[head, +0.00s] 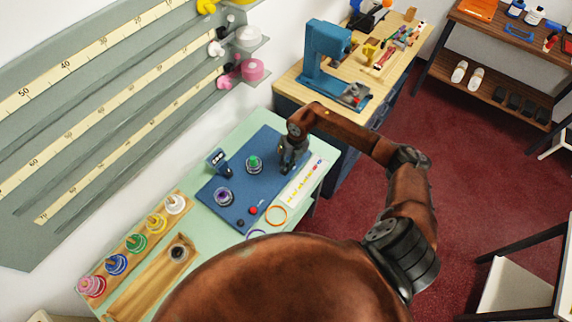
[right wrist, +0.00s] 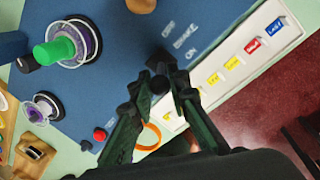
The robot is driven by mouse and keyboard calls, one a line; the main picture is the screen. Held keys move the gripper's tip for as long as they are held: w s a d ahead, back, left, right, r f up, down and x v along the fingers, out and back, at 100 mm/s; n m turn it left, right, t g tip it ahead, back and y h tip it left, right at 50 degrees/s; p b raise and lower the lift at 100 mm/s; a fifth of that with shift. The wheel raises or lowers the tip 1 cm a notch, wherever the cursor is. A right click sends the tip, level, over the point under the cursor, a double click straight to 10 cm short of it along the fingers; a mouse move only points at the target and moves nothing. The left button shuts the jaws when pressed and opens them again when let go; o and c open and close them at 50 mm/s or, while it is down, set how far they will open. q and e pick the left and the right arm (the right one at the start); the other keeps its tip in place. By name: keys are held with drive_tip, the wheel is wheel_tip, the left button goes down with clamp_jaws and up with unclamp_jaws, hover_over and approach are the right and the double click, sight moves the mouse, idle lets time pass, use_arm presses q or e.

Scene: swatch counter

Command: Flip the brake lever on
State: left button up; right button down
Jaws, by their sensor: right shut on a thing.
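The brake lever (right wrist: 158,68) shows in the right wrist view as a dark, rounded knob between my fingertips, beside printed OFF, BRAKE and ON labels on the blue panel (right wrist: 120,50). My right gripper (right wrist: 160,88) is shut on the lever; its fingers hide most of it, so which label it points to cannot be told. In the head view the right gripper (head: 290,165) reaches down to the far right part of the blue panel (head: 240,200), and the lever is hidden there. My left gripper is not in view.
Spools stand on the panel, one with a green top (head: 254,163) and a purple one (head: 224,196). A red button (head: 253,210) is at the front. A label strip (head: 303,183) and an orange ring (head: 276,215) lie right of it. Coloured spools on a wooden rack (head: 145,232) are left.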

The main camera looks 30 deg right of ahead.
drive_tip(key=shift+s+d+f+t+y+b, duration=0.35)
drive_tip(key=shift+s+t+b, duration=0.15)
drive_tip(key=shift+t, duration=0.2)
drive_tip(key=shift+s+t+b, duration=0.2)
drive_tip(key=shift+t+b, duration=0.15)
drive_tip(key=shift+t, duration=0.35)
drive_tip(key=c, duration=1.8)
unclamp_jaws()
drive_tip(key=shift+r+y, duration=0.1)
drive_tip(key=shift+y, duration=0.15)
drive_tip(key=v, duration=1.2)
drive_tip(key=shift+a, duration=0.1)
